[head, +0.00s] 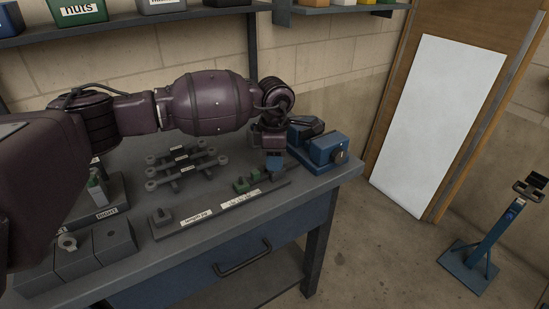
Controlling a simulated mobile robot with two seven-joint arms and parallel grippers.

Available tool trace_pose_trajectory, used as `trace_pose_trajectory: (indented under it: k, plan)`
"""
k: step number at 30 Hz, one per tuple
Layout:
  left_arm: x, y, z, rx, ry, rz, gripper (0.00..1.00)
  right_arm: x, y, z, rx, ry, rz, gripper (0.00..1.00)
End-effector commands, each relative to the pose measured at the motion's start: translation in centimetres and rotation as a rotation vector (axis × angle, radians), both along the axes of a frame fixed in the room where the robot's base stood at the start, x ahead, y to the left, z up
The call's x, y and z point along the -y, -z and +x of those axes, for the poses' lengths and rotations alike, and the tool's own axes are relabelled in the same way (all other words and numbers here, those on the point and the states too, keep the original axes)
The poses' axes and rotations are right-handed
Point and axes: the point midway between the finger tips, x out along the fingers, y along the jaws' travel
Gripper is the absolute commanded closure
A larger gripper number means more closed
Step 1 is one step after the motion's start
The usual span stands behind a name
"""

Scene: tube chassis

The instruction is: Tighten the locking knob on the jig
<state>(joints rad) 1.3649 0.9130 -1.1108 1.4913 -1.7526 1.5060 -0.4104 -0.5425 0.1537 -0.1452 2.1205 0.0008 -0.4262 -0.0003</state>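The jig is a long dark grey plate (217,212) on the bench, with white labels along its front. A grey block (162,217) stands near its left end. My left gripper (273,165) points down over the jig's right end, at the end of my purple arm. A small blue piece shows at its tip; I cannot tell whether it is a fingertip or something held. The fingers are too small and hidden to judge. My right gripper is out of view.
A blue vise-like device (322,149) stands at the bench's right end, close to my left gripper. Grey rods (182,165) lie behind the jig. Grey blocks (95,243) stand at the left front. A blue stand (488,235) is on the floor, and open floor lies right of the bench.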

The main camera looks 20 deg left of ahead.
Motion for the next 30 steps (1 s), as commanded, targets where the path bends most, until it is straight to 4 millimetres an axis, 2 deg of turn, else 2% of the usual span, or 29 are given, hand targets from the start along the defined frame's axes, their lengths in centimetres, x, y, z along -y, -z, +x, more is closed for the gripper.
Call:
trace_pose_trajectory:
  k: [1, 4, 5, 12, 16, 20, 24, 30]
  plan:
    - [0.0, -0.3, 0.1, 0.004, -0.001, -0.001, 0.62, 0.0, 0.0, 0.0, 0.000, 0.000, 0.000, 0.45]
    - [0.0, -0.2, 0.1, 0.003, -0.001, -0.001, 0.47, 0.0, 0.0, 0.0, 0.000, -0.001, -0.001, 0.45]
    - [0.0, -0.2, 0.1, 0.003, -0.001, 0.000, 0.45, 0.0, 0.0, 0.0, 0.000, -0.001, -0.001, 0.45]
    - [0.0, -0.1, 0.0, 0.001, -0.001, 0.000, 0.45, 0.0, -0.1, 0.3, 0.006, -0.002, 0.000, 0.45]
    - [0.0, -0.8, 0.0, 0.002, -0.001, 0.000, 0.45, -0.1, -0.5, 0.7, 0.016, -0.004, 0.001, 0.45]
    - [0.0, -2.6, 0.0, 0.005, -0.001, 0.000, 0.45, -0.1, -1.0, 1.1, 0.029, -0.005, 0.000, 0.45]
    - [0.0, -5.3, 0.0, 0.006, -0.001, 0.000, 0.45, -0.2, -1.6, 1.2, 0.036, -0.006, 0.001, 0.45]
    - [0.0, -8.7, 0.0, 0.006, -0.001, -0.001, 0.45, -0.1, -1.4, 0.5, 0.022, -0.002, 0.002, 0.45]
